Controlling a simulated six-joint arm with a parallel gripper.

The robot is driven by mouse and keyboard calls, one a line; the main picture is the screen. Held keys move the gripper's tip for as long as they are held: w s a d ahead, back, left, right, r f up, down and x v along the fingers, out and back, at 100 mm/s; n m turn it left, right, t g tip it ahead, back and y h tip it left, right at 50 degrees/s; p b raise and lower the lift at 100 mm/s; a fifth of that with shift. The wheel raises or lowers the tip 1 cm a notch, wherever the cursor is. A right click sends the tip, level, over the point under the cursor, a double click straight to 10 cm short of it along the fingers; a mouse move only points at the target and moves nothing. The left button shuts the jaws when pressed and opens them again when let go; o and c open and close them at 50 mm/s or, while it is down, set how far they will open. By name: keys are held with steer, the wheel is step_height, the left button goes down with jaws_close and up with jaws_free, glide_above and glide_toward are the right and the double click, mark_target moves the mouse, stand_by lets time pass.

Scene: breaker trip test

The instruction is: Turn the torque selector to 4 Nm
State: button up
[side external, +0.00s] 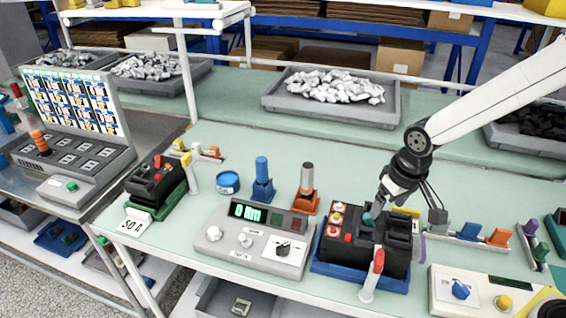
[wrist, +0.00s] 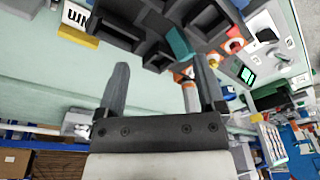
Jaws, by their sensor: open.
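A grey console (side external: 255,238) with a lit green display (side external: 247,212) reading what looks like "0 Nm" stands at the table's front. It carries two pale knobs (side external: 214,233) and a black knob (side external: 283,247) on a white plate. I cannot tell which knob is the torque selector. The display also shows at the upper right of the wrist view (wrist: 246,75). My gripper (side external: 384,200) is open and empty, above the black box right of the console. In the wrist view its fingers (wrist: 163,75) stand apart, with the black box beyond them.
The black box (side external: 345,250) sits in a blue tray, with a teal piece (side external: 368,219) and red buttons. A red-topped post (side external: 372,275) stands in front. Orange (side external: 305,190) and blue (side external: 262,180) holders stand behind the console.

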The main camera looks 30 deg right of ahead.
steer(key=shift+g, duration=0.5)
steer(key=w+a, duration=0.2)
steer(key=a, duration=0.1)
steer(key=w+a+f, duration=0.1)
steer(key=w+a, duration=0.1)
steer(key=a, duration=0.2)
steer(key=w+a, duration=0.2)
steer(key=a, duration=0.1)
steer(key=shift+w+a+f, duration=0.15)
steer(key=shift+w, duration=0.15)
glide_above(283, 246)
steer(key=shift+f+g, duration=0.4)
steer(key=shift+f, duration=0.55)
steer(key=shift+f, duration=3.9)
jaws_close()
